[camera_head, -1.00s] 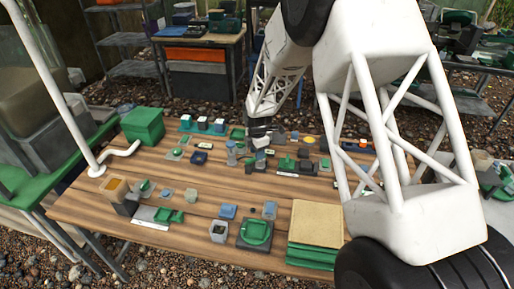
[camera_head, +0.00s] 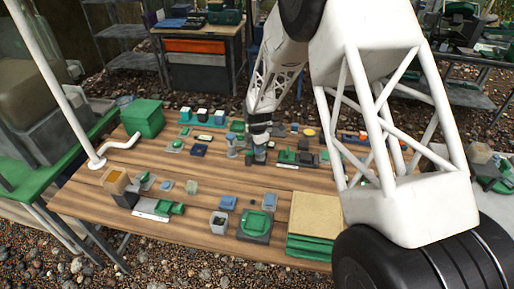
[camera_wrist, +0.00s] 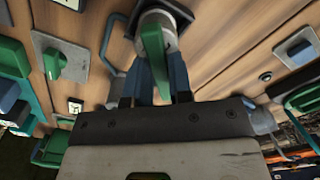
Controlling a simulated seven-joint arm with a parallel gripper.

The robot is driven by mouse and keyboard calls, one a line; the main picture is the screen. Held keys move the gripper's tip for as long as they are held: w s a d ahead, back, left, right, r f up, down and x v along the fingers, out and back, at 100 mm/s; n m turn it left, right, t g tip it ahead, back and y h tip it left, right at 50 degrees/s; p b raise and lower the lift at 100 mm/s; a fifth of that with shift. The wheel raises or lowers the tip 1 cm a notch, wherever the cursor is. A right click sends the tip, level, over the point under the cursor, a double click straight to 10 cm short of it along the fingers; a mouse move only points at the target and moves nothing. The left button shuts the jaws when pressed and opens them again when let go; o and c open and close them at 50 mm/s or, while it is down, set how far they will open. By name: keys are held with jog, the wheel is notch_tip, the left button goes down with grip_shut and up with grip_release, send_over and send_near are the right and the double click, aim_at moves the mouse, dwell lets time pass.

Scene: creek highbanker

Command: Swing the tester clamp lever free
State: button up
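The green lever (camera_wrist: 154,52) stands on a round grey mount (camera_wrist: 160,22) at the top centre of the wrist view. I take it to be the tester clamp lever. My gripper (camera_wrist: 156,75) has one blue finger on each side of the lever, and the lever's end points back toward the palm. The fingers look very close to its sides, but I cannot tell whether they press on it. In the head view my gripper (camera_head: 258,157) is low over the middle of the wooden bench (camera_head: 85,203), and its fingertips and the lever are hard to make out.
In the wrist view, a green knob on a grey plate (camera_wrist: 76,66) lies left and a blue-topped plate (camera_wrist: 297,47) right. In the head view, a green box (camera_head: 142,118), a tan-topped green stack (camera_head: 314,213) and several small parts share the bench.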

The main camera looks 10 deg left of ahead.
dwell(0.3)
jog(key=shift+s+d+m, duration=0.15)
jog(key=shift+s+m, duration=0.05)
jog(key=shift+m, duration=0.5)
jog(key=shift+s+d+m, duration=0.15)
jog(key=shift+s+m, duration=0.05)
jog(key=shift+m, duration=0.5)
jog(key=shift+s+d+m, duration=0.1)
jog(key=shift+s+m, duration=0.15)
jog(key=shift+m, duration=0.45)
jog(key=shift+s+d+m, duration=0.1)
jog(key=shift+s+m, duration=0.15)
jog(key=shift+m, duration=0.45)
jog(key=shift+s+m, duration=0.25)
jog(key=shift+m, duration=0.45)
jog(key=shift+s+m, duration=0.25)
jog(key=shift+m, duration=0.45)
jog(key=shift+s+a+m, duration=0.1)
jog(key=shift+s+m, duration=0.15)
jog(key=shift+m, duration=0.45)
jog(key=shift+s+m, duration=0.25)
jog(key=shift+m, duration=0.45)
